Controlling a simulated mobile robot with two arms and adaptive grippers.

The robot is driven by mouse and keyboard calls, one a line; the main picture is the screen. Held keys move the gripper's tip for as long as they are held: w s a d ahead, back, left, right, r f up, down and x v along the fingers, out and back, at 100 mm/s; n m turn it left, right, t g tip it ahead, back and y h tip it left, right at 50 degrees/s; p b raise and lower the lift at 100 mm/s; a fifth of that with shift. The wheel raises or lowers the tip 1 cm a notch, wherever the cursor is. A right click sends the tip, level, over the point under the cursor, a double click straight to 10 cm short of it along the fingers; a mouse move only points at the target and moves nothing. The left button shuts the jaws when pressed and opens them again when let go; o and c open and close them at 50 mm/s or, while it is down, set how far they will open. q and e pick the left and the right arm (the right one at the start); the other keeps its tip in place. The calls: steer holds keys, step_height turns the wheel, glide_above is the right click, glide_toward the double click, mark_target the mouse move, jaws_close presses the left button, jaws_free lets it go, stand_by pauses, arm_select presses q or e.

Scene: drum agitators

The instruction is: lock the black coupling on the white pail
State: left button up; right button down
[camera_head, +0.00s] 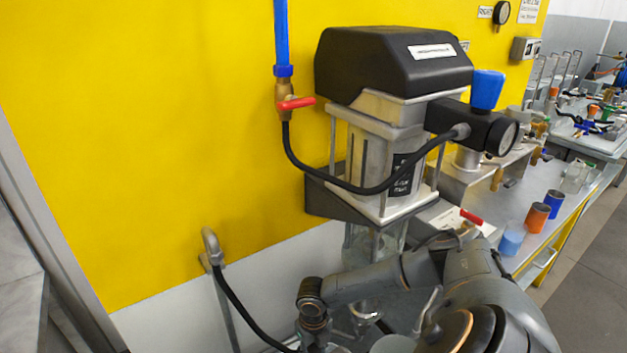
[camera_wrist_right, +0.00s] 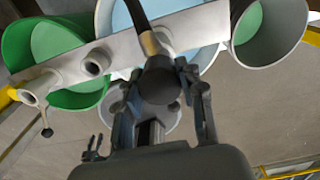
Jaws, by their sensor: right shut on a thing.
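In the right wrist view my right gripper (camera_wrist_right: 155,82) is shut on the black coupling (camera_wrist_right: 160,84), with one finger on either side of it. A brass fitting and a black hose (camera_wrist_right: 138,14) run up from the coupling. Behind it is the white pail (camera_wrist_right: 104,20) with light blue contents, partly hidden by a metal bar, the coupling and my fingers. I cannot tell whether the coupling is seated or turned. In the head view my right arm reaches in at the bottom, and its fingers are not visible. My left gripper is not in view.
A metal bar (camera_wrist_right: 70,68) with short stubs crosses the pails. A green pail (camera_wrist_right: 20,45) is at left and a grey pail with green contents (camera_wrist_right: 268,30) at right. The head view shows a black-topped agitator drive (camera_head: 392,62), a red-handled valve (camera_head: 296,103) and a bench with coloured cups.

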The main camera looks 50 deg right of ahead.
steer(key=c, duration=0.7)
jaws_free()
steer(key=shift+c, duration=0.2)
steer(key=shift+c, duration=0.3)
step_height(320, 180, up, 10)
steer(key=p, duration=1)
steer(key=shift+r, duration=0.1)
steer(key=shift+a, duration=0.1)
